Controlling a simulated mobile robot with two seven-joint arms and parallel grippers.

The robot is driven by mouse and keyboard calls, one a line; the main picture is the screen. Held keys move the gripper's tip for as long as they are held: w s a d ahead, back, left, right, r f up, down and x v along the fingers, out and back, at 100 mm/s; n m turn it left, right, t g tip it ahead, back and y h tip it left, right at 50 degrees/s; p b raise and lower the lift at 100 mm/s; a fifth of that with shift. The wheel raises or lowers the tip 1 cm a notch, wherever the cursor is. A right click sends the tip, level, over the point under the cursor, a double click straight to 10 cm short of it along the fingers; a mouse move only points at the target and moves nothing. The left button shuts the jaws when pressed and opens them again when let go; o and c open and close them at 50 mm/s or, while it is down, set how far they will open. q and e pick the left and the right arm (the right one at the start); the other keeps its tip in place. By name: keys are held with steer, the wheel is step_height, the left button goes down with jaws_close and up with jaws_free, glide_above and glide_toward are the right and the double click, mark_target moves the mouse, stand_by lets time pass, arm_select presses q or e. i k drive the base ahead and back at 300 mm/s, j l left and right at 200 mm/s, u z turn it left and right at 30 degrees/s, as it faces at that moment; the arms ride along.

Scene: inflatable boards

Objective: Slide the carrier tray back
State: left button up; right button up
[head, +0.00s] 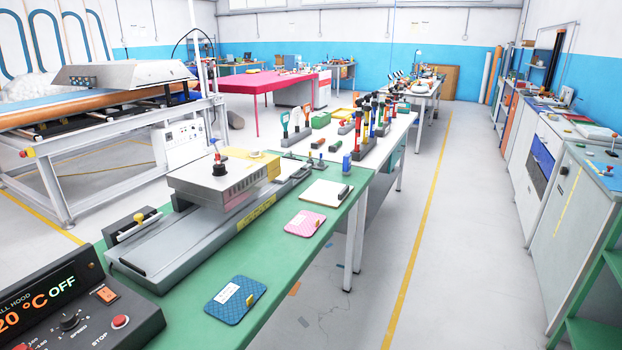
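A long grey bench machine (165,250) lies on the green table (285,265). It has a low flat bed at its near left end, which looks like the carrier tray; I cannot tell tray from base for sure. A raised pale metal block (215,180) with a dark-red knob on top sits over the bed's far part and hides what lies below it. A yellow label (256,212) is on the machine's right side. A small yellow-topped lever (139,219) stands at its left edge. Neither of my grippers is in view.
A control box (75,310) reading "OFF" stands at the near left. A blue pad (236,300), a pink pad (305,223) and a clipboard (328,192) lie right of the machine. Several upright tools stand farther back. Open floor (440,240) runs along the right.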

mark_target(290, 168)
steer(key=i+l+u, duration=0.2)
steer(key=u, duration=0.75)
steer(key=i+l+u, duration=0.15)
steer(key=l+u, duration=0.75)
steer(key=l, duration=0.25)
steer(key=l+u, duration=0.5)
steer(key=l, duration=0.1)
